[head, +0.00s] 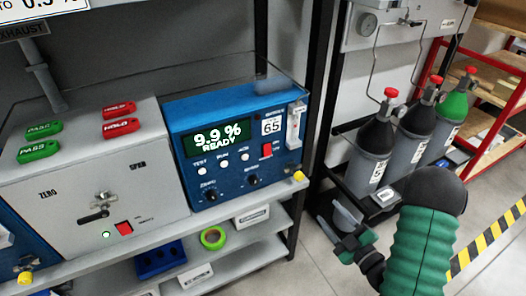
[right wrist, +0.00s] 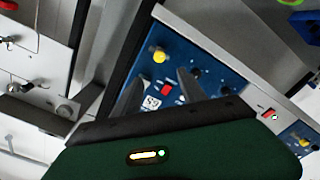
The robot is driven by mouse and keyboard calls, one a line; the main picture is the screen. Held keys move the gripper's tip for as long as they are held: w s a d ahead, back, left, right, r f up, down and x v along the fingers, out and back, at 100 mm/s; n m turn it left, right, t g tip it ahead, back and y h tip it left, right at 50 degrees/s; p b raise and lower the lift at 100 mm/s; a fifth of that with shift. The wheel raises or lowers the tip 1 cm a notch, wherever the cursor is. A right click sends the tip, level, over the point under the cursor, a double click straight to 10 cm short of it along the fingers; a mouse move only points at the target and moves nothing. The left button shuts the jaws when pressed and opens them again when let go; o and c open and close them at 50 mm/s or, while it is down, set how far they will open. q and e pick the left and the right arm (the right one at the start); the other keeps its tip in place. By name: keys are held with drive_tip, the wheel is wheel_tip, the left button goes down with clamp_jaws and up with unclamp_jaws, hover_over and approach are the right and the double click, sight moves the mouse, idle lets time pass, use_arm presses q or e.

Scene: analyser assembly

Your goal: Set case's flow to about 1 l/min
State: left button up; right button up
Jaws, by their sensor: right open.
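The blue analyser case (head: 240,150) stands on the shelf in the head view. Its display reads 9.9 % READY. A clear flow tube (head: 295,122) is on the right of its front; its reading is too small to tell. A yellow knob (head: 298,176) sits at the lower right corner. My right gripper (head: 337,222) is open and empty, right of and below that knob, apart from the case. In the right wrist view the case (right wrist: 205,58) and yellow knob (right wrist: 158,55) show beyond the open fingers (right wrist: 160,94). My left gripper is not in view.
A grey box (head: 80,180) with green and red tags stands left of the case. Part of another blue case (head: 30,250) shows at the left edge. Gas cylinders (head: 372,155) stand right of a black rack post (head: 315,100). A green tape roll (head: 213,238) lies on the lower shelf.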

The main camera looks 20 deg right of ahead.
sight(301, 179)
drive_tip(key=w+b, duration=0.4)
drive_tip(key=w, duration=0.1)
drive_tip(key=w+a+b, duration=0.1)
drive_tip(key=w+b, duration=0.3)
drive_tip(key=w, duration=0.2)
drive_tip(key=w+b, duration=0.5)
drive_tip(key=shift+w+a, duration=0.25)
drive_tip(key=shift+w, duration=0.15)
drive_tip(key=shift+c, duration=0.2)
clamp_jaws()
